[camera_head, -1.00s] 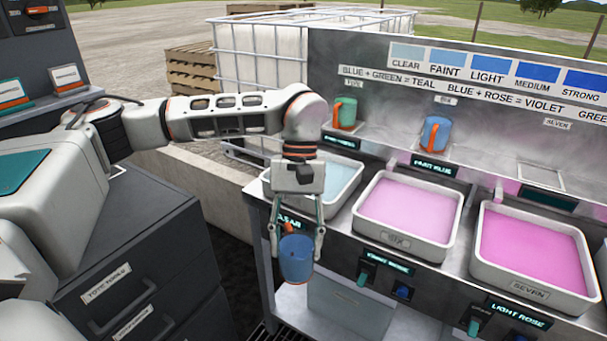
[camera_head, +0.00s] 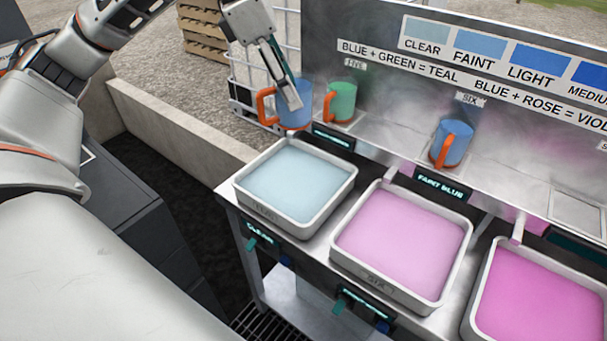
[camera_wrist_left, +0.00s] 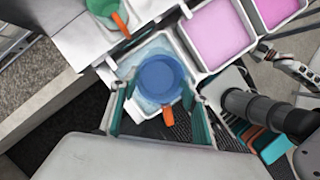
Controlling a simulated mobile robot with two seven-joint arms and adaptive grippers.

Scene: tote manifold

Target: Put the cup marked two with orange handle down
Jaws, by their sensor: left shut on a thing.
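My left gripper (camera_head: 287,98) is shut on a blue cup (camera_head: 297,112) with an orange handle on its left side. In the head view the cup is upright at the back left, left of the green cup, behind the pale blue tray. Whether its base touches the ledge cannot be told. In the left wrist view the blue cup (camera_wrist_left: 160,79) sits between the two fingers (camera_wrist_left: 157,110), with its orange handle toward the palm and the pale blue tray around it in the picture. No mark on the cup is readable.
A green cup (camera_head: 341,101) and another blue cup (camera_head: 451,143), both orange-handled, stand on the back ledge. The pale blue tray (camera_head: 262,221), a pink tray (camera_head: 388,282) and a deeper pink tray (camera_head: 478,298) stand in front. A bare square (camera_head: 577,212) shows at right.

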